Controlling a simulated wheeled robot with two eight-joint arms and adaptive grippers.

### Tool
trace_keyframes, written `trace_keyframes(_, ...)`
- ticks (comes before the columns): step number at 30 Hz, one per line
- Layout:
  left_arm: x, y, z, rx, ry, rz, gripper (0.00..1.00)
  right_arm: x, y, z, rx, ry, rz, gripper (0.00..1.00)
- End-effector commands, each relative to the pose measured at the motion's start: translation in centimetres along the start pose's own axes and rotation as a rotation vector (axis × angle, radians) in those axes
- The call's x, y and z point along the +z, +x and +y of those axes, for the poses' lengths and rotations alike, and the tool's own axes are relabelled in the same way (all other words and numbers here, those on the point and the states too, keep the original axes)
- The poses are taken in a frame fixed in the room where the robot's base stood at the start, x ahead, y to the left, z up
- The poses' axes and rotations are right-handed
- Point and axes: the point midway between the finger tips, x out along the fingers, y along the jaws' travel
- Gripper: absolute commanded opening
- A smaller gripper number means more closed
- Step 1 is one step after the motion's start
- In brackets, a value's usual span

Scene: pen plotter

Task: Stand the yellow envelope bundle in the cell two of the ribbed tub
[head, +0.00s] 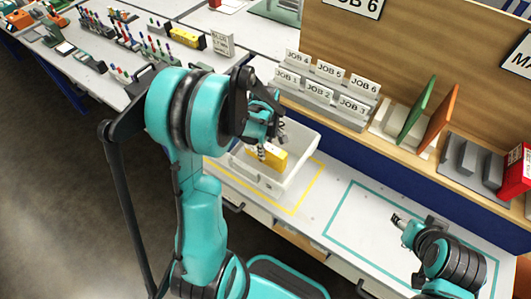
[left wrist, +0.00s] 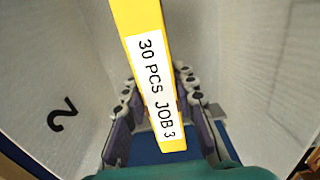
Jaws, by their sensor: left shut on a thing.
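The yellow envelope bundle (head: 275,158) is inside the white tub (head: 301,172) in the head view, partly hidden by my gripper. In the left wrist view the bundle (left wrist: 140,22) has a white label reading "30 PCS JOB 3". My left gripper (head: 262,152) is over the tub and shut on the bundle; its fingers (left wrist: 158,125) flank it in the wrist view. A black "2" (left wrist: 62,114) shows on a pale tub surface left of the bundle. The bundle's lower end and its contact with the tub floor cannot be made out. My right gripper (head: 399,221) is over the bench at the right, its jaws unclear.
The tub stands within a yellow outline (head: 311,192); a teal-outlined area (head: 350,212) to its right is mostly bare. Behind are JOB card holders (head: 318,94), green (head: 417,110) and orange (head: 440,120) panels, and a grey slotted block (head: 470,160).

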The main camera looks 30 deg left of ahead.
Motion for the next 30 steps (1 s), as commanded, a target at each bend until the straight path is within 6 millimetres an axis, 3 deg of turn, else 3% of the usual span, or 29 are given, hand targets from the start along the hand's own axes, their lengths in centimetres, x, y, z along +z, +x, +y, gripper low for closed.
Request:
trace_keyframes(3,0.0,1.5,0.0,0.0,0.0,0.0,0.0,0.4,0.6,0.0,0.0,0.0,0.0,0.48)
trace_keyframes(13,0.0,1.7,0.0,0.0,0.0,0.0,0.0,0.6,0.8,0.0,0.0,0.0,0.0,0.48)
trace_keyframes(14,0.0,1.7,0.0,0.0,0.0,0.0,0.29,0.6,0.8,0.0,0.0,0.0,0.0,0.48)
trace_keyframes(16,0.0,1.6,0.0,0.0,0.0,0.0,0.48,0.5,0.7,0.0,0.0,0.0,0.0,0.48)
trace_keyframes(26,0.0,1.4,0.0,0.0,0.0,0.0,0.48,0.4,0.6,0.0,0.0,0.0,0.0,0.48)
trace_keyframes(30,0.0,0.0,0.0,0.0,0.0,0.0,0.48,0.0,0.0,0.0,0.0,0.0,0.0,0.48)
